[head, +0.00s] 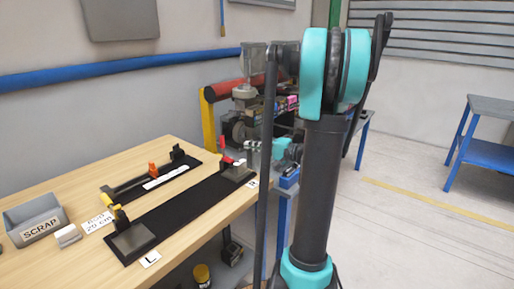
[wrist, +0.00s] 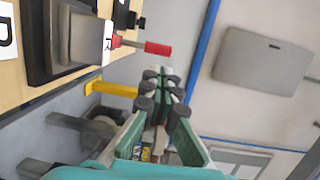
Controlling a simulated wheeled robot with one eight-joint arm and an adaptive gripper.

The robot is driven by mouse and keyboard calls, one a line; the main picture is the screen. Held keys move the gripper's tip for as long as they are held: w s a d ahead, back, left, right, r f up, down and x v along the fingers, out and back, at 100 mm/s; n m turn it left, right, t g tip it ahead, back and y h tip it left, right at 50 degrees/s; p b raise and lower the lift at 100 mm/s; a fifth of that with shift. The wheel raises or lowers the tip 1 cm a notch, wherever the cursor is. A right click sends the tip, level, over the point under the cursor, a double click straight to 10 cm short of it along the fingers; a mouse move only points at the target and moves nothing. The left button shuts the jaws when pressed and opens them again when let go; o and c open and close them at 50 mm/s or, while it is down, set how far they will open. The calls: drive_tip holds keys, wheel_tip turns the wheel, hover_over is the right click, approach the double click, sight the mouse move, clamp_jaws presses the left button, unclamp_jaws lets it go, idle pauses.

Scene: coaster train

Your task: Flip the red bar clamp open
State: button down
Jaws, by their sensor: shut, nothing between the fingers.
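The red bar clamp (head: 223,147) is at the far right end of the long black board, beside a metal block near the R label. Its red handle stands roughly upright in the head view. In the wrist view, which is turned sideways, the red handle (wrist: 157,48) sticks out past the metal block. My gripper (head: 251,146) is to the right of the clamp, off the table edge. Its fingertips (wrist: 160,76) are shut and empty, close to the handle but apparently apart from it. The clamp's base is partly hidden.
The black board (head: 180,212) lies along the wooden table. A second bar with an orange clamp (head: 152,169) and a yellow clamp (head: 109,202) lie behind and left. A grey SCRAP bin (head: 37,217) is at left. A yellow post (head: 208,122) stands behind.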

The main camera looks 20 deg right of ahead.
drive_tip(key=x, duration=0.9)
drive_tip(key=shift+w+a+r+h, duration=0.15)
drive_tip(key=shift+w+h, duration=0.05)
drive_tip(key=shift+h, duration=0.1)
